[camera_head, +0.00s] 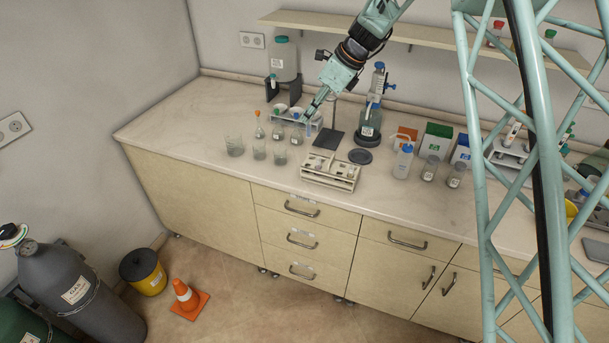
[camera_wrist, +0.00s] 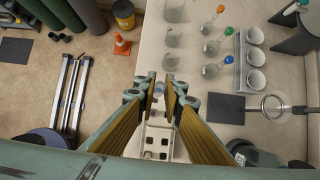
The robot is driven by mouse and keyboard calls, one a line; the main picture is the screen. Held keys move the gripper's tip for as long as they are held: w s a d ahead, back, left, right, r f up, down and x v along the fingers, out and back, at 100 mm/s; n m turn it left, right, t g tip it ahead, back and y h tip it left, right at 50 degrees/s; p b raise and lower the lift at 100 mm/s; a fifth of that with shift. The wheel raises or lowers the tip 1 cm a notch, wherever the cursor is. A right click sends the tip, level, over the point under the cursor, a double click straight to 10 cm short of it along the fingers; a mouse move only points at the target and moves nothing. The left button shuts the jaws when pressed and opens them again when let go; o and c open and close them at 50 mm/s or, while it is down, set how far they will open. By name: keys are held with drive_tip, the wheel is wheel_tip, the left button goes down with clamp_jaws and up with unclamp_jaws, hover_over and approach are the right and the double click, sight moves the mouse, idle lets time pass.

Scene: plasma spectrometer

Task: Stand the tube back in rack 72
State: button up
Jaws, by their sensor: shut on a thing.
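My gripper (camera_head: 309,113) is above the back of the bench in the head view, behind and left of the white tube rack. In the wrist view my gripper (camera_wrist: 160,80) is shut on a small pale tube (camera_wrist: 159,88), mostly hidden between the fingers.
Several glass beakers (camera_head: 234,146) stand left of the rack. Flasks with coloured stoppers (camera_head: 259,131) stand behind them, near a holder with white cups (camera_wrist: 255,61). A stand with a dark base (camera_head: 328,139) and a dark round disc (camera_head: 360,157) are behind the rack. The bench's left end is clear.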

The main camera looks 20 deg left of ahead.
wheel_tip(320, 180, down, 14)
drive_tip(key=shift+b, duration=0.3)
idle(0.7)
drive_tip(key=shift+f, duration=0.15)
drive_tip(key=shift+f, duration=1.85)
drive_tip(key=shift+f, duration=0.1)
drive_tip(key=o, duration=0.7)
drive_tip(key=shift+c, duration=0.2)
drive_tip(key=shift+o, duration=0.4)
drive_tip(key=shift+r, duration=0.2)
